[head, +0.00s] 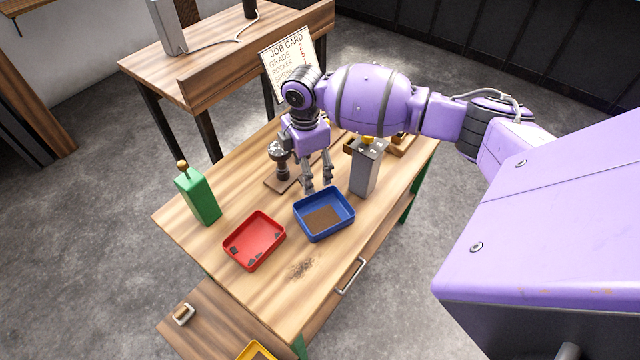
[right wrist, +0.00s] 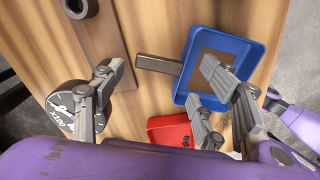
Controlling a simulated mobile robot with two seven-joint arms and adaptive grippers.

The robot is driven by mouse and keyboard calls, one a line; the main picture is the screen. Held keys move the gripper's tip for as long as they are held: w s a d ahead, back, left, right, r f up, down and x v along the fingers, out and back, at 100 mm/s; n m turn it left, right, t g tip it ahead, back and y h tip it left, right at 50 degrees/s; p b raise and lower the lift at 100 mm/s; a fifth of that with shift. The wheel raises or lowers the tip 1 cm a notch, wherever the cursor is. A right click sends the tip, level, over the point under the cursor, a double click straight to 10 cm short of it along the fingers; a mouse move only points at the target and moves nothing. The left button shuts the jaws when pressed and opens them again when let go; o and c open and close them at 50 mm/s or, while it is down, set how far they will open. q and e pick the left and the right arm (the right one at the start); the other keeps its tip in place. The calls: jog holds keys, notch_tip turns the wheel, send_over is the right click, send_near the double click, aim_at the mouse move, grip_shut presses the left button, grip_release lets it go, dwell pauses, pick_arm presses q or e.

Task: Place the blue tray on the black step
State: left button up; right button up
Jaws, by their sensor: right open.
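The blue tray (head: 347,226) sits on the wooden table, right of a red tray, with a flat brown patch on its floor. In the right wrist view the blue tray (right wrist: 263,52) is at the upper right. A dark grey bar (right wrist: 158,64) meets its left edge there; I cannot tell if it belongs to the tray. My right gripper (head: 319,190) is open and empty, just behind and above the tray's far edge. Its spread fingers also show in the wrist view (right wrist: 163,92), one partly covering the tray. I cannot make out a black step. My left gripper is out of view.
The red tray (head: 240,252) holds small dark pieces. A dial instrument (head: 281,160) stands behind. A yellow tray (head: 257,352) is on a lower bench. The table's front is clear except dark specks.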

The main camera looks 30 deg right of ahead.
aim_at(317, 203)
jog(key=f, duration=0.4)
jog(key=shift+a+f, duration=0.25)
jog(key=shift+f, duration=0.15)
jog(key=shift+c, duration=0.2)
jog(key=c, duration=1.2)
